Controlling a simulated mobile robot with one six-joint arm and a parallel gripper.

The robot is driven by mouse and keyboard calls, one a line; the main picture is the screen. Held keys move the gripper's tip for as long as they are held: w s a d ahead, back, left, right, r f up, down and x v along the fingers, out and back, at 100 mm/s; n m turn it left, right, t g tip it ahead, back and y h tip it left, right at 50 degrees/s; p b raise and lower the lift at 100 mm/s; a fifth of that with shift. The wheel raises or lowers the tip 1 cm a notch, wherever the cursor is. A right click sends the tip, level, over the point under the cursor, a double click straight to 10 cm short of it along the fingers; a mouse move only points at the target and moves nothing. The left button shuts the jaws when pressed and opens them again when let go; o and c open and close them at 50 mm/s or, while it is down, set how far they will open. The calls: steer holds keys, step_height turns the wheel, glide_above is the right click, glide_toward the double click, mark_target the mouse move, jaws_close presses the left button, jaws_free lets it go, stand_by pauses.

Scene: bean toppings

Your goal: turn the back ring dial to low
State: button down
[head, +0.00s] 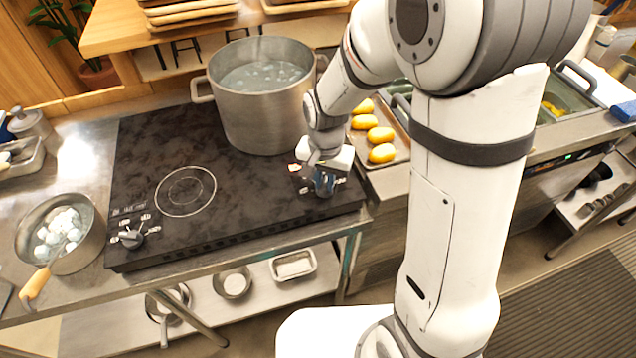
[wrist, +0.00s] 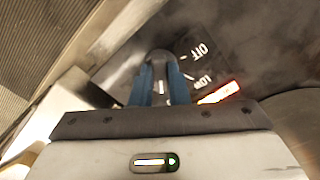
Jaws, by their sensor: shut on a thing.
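The black cooktop (head: 150,240) has two dials along its front edge. The dial at its front right is mostly hidden by my gripper (head: 324,187) in the head view. In the wrist view my gripper (wrist: 160,88) has its blue fingers shut on this dial (wrist: 160,57), whose rounded end shows between the tips. Printed OFF and LOW marks (wrist: 200,82) lie to the right of the dial, with a lit orange-red patch near LOW. I cannot tell exactly which mark the dial points to. The other dial (head: 132,238) at the front left is free.
A large steel pot (head: 262,110) of water stands on the back of the cooktop, close to my arm. A small pan (head: 75,245) with white pieces sits at the left. A tray (head: 395,150) with yellow items lies to the right.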

mark_target(325, 184)
steer(key=n+b, duration=0.1)
steer(key=n, duration=0.4)
steer(key=shift+d+f+n+b, duration=0.1)
steer(key=shift+n+b, duration=0.2)
steer(key=shift+b, duration=0.05)
steer(key=n+b, duration=0.1)
steer(key=n, duration=0.4)
steer(key=shift+n, duration=0.3)
steer(key=c, duration=1.6)
jaws_free()
steer(key=shift+o, duration=1)
step_height(325, 184, up, 8)
